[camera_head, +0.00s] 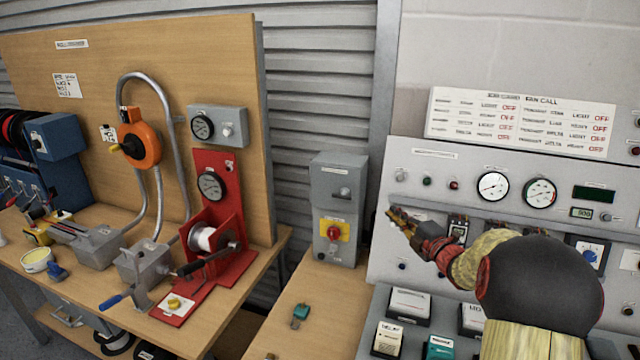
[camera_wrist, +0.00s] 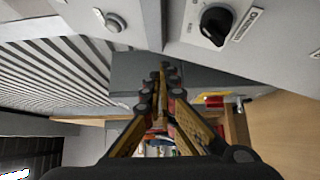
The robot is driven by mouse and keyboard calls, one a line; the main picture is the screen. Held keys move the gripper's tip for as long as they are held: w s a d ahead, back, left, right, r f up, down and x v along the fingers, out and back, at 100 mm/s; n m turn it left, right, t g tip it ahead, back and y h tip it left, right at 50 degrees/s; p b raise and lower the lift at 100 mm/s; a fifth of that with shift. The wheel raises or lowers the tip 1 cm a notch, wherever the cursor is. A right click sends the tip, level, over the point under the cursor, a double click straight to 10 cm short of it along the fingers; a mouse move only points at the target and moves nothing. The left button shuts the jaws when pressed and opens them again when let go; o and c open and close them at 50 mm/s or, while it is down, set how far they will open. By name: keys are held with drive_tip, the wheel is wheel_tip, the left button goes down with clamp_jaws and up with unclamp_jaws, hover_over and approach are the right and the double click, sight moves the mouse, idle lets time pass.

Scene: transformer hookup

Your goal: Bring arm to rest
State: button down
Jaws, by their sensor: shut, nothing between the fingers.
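My gripper (camera_head: 398,215) is at the left end of the grey control panel (camera_head: 420,172), at the end of my arm, which reaches in from the lower right. In the wrist view my gripper (camera_wrist: 165,72) has its fingers together with nothing between them. It is in front of the panel's left part; whether it touches the panel I cannot tell. My arm hides part of the panel's middle.
A grey switch box (camera_head: 338,188) with a red knob on yellow stands left of the panel. A wooden bench (camera_head: 240,325) holds a red winding stand (camera_head: 215,215). A black knob (camera_wrist: 215,25) shows close in the wrist view. A small green item (camera_head: 300,312) lies on the lower bench.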

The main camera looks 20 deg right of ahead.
drive_tip(key=s+a+r+m+g+h, duration=0.45)
drive_tip(key=a+r+m, duration=0.35)
drive_tip(key=a+m, duration=0.3)
drive_tip(key=s+a+f+m+g+y+p, duration=0.1)
drive_tip(key=s+a+f+m+g+y, duration=0.1)
drive_tip(key=s+a, duration=1)
drive_tip(key=s+a+f+m+g+y+p, duration=0.1)
drive_tip(key=s+a+f+m+g, duration=0.4)
drive_tip(key=s+a, duration=0.7)
drive_tip(key=s+g+y, duration=0.1)
drive_tip(key=s, duration=0.5)
drive_tip(key=shift+s+f, duration=0.15)
drive_tip(key=shift+f, duration=0.05)
drive_tip(key=shift+a+y, duration=0.1)
drive_tip(key=shift+y, duration=0.15)
